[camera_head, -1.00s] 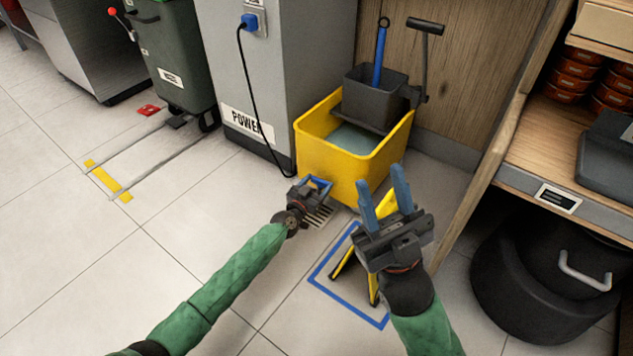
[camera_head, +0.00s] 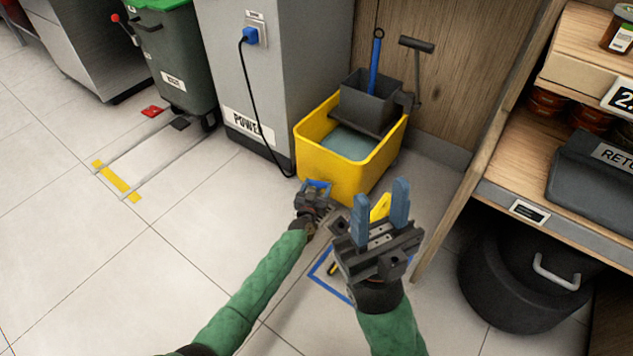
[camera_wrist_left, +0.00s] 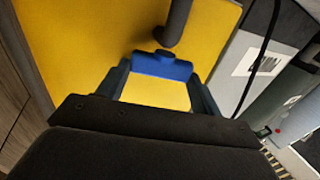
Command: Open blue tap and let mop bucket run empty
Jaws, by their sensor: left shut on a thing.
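The yellow mop bucket (camera_head: 330,165) stands on the floor against the grey cabinet, with greyish water (camera_head: 350,143) in it. In the left wrist view its yellow wall (camera_wrist_left: 90,40) fills the upper left. The blue tap (camera_wrist_left: 162,66) sits low on that wall, below a dark pipe (camera_wrist_left: 176,22). My left gripper (camera_head: 318,186) is at the bucket's lower front, shut on the blue tap, with a finger at each end of it. My right gripper (camera_head: 382,215) is open and empty, fingers pointing up, in front of the bucket's right side.
A floor drain grate (camera_wrist_left: 285,170) shows in the left wrist view. A yellow floor sign (camera_head: 380,207) stands behind my right gripper, in a blue floor outline (camera_head: 322,268). A wooden shelf (camera_head: 500,180) and a black bin (camera_head: 520,275) are at right.

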